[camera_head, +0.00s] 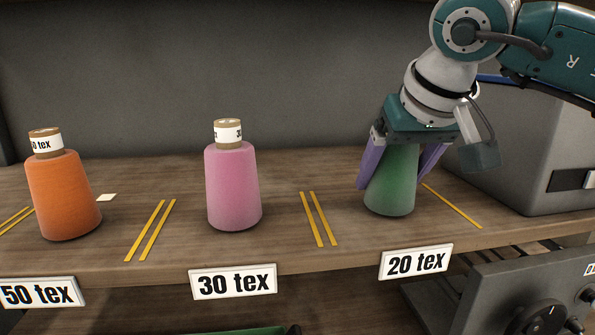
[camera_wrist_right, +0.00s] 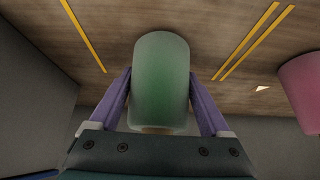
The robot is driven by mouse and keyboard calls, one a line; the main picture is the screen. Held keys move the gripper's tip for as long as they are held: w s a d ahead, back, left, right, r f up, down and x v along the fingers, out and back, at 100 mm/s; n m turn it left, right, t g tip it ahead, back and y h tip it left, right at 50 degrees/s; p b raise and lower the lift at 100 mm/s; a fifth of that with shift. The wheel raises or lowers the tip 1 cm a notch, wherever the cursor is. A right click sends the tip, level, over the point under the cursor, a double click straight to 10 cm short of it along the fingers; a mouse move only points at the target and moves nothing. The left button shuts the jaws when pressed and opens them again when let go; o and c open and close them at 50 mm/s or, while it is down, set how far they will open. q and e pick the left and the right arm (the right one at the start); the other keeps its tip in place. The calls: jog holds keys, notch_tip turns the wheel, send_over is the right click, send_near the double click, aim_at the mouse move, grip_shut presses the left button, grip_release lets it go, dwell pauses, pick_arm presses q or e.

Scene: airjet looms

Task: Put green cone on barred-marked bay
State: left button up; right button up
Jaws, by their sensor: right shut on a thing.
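The green cone (camera_head: 393,186) stands upright on the wooden shelf behind the 20 tex label. My right gripper (camera_head: 401,170) comes down from above, its purple fingers on both sides of the cone, shut on it. In the right wrist view the green cone (camera_wrist_right: 160,80) sits between the two fingers of the right gripper (camera_wrist_right: 161,100). The gripper hides the cone's top in the head view. I cannot make out a barred mark on any bay. My left gripper is not in view.
A pink cone (camera_head: 232,187) stands behind the 30 tex label (camera_head: 233,282), and an orange cone (camera_head: 63,195) behind the 50 tex label (camera_head: 42,294). Yellow lines (camera_head: 319,219) divide the bays. A grey box (camera_head: 527,150) stands right of the green cone.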

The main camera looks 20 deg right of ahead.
jog(key=shift+f, duration=0.2)
jog(key=o, duration=1.5)
jog(key=shift+r, duration=0.15)
